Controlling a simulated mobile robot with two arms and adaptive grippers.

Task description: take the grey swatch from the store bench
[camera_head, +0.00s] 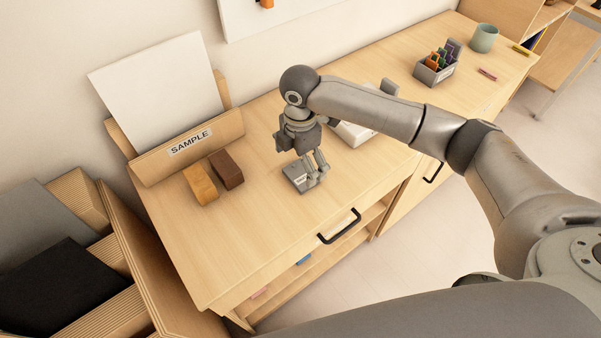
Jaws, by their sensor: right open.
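The grey swatch (295,175), a small flat grey piece with a pale label, lies on the wooden store bench (245,235), near its front edge. My right gripper (318,176) points down at the swatch's right side, with its fingers open. The fingers overlap part of the swatch in the picture; I cannot tell whether they touch it. My left gripper is not in view.
A tan block (201,184) and a brown block (227,170) stand left of the swatch, before a holder marked SAMPLE (190,143) with a white board. A white item (352,132) is partly behind my arm. A grey box (436,70) and cup (484,38) stand farther right.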

